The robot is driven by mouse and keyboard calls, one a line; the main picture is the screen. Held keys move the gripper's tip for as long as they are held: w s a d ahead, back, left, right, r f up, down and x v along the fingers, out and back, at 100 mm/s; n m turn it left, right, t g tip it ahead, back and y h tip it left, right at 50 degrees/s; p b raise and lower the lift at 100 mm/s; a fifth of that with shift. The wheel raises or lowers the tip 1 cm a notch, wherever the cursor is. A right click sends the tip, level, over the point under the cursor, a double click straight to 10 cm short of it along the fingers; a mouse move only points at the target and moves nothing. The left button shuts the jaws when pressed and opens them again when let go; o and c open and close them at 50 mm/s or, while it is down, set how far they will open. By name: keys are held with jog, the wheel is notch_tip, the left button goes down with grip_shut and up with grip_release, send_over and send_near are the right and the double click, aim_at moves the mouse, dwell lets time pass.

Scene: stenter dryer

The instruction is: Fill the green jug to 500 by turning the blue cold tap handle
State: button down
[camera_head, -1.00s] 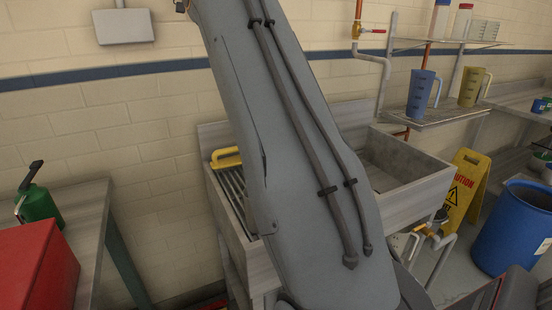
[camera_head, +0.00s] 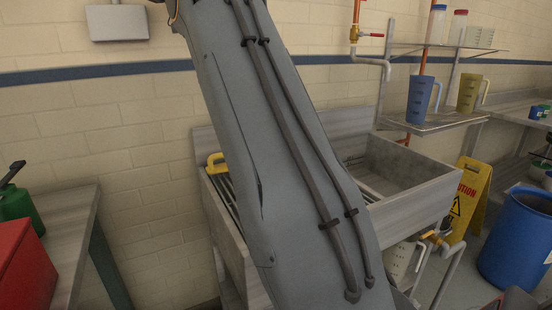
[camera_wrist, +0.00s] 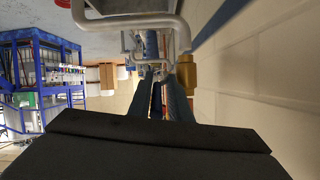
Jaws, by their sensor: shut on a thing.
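My gripper (camera_wrist: 160,78) shows in the wrist view with its two dark fingers close together, reaching up beside the wall. Its tips are next to a brass tap body (camera_wrist: 187,75) with a grey bent pipe (camera_wrist: 130,20) beyond. The jaws are shut on a thin piece at this tap, which fits the blue handle, but the fingers hide most of it. In the head view my arm covers the tap and part of the sink (camera_head: 410,195). I cannot make out the green jug in either current view, nor any water level.
A blue jug (camera_head: 421,98) and a yellow jug (camera_head: 470,92) stand on the right shelf (camera_head: 440,125). Above the sink is a red-handled tap (camera_head: 370,35). A caution sign (camera_head: 468,200) and blue barrel (camera_head: 518,235) stand to the right. A red box (camera_head: 22,270) is at lower left.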

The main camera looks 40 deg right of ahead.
jog(key=f+h+b, duration=0.1)
jog(key=b, duration=0.3)
jog(key=f+g+h+b, duration=0.1)
jog(key=h+b, duration=0.1)
jog(key=b, duration=0.1)
jog(key=shift+s+b, duration=0.2)
jog(key=shift+b, duration=0.15)
jog(key=shift+r, duration=0.15)
jog(key=h+b, duration=0.1)
jog(key=b, duration=0.2)
jog(key=shift+f+b, duration=0.35)
jog(key=shift+r+g+h, duration=0.15)
jog(key=shift+g+h, duration=0.15)
